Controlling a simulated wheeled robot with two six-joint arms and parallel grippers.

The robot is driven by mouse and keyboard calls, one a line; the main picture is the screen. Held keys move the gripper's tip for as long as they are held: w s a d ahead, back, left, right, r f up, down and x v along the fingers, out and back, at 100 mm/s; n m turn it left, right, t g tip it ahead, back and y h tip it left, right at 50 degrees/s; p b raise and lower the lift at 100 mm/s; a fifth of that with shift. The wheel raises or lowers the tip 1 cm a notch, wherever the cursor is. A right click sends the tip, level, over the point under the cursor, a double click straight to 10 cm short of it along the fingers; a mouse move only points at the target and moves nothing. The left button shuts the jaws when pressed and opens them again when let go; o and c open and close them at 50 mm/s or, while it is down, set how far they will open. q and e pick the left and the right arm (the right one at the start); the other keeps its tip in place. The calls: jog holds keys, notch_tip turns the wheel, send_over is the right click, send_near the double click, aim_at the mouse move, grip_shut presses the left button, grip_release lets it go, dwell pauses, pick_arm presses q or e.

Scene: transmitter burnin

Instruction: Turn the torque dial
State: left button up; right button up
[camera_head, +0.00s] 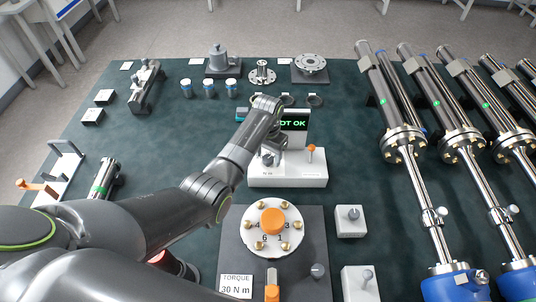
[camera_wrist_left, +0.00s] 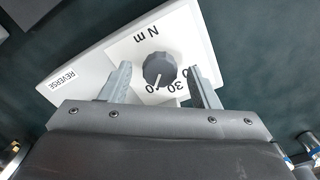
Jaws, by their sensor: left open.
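The torque dial (camera_wrist_left: 159,69) is a round dark grey knob with a white pointer line. It sits on a white plate (camera_wrist_left: 124,48) printed with "N m" and numbers such as 30. My left gripper (camera_wrist_left: 158,74) is open, with one finger on each side of the dial. I see gaps between the knob and both fingers. In the head view, my left gripper (camera_head: 270,156) is over the left part of a white box (camera_head: 288,181) with a lit green-text screen (camera_head: 294,122); it largely hides the dial there. My right gripper is not in view.
An orange-tipped lever (camera_head: 311,150) stands on the box, right of my gripper. In front is a round white plate with an orange knob (camera_head: 272,221) and a "TORQUE 30 N m" card (camera_head: 236,287). Long metal cylinders (camera_head: 413,175) fill the right side.

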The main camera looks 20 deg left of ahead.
pick_arm(q)
jog(key=shift+f, duration=0.15)
jog(key=shift+c, duration=0.3)
jog(key=c, duration=0.9)
jog(key=shift+r+n+p, duration=0.2)
jog(key=shift+n+p, duration=0.4)
jog(key=shift+p, duration=0.1)
jog(key=shift+n+p, duration=0.9)
jog(key=shift+n, duration=0.2)
jog(key=n+p, duration=0.1)
jog(key=n, duration=0.2)
jog(key=shift+p, duration=0.3)
jog(key=shift+f+n+p, duration=0.1)
jog(key=shift+n+p, duration=0.3)
jog(key=shift+n, duration=0.7)
jog(key=o, duration=1)
jog(key=shift+c, duration=0.2)
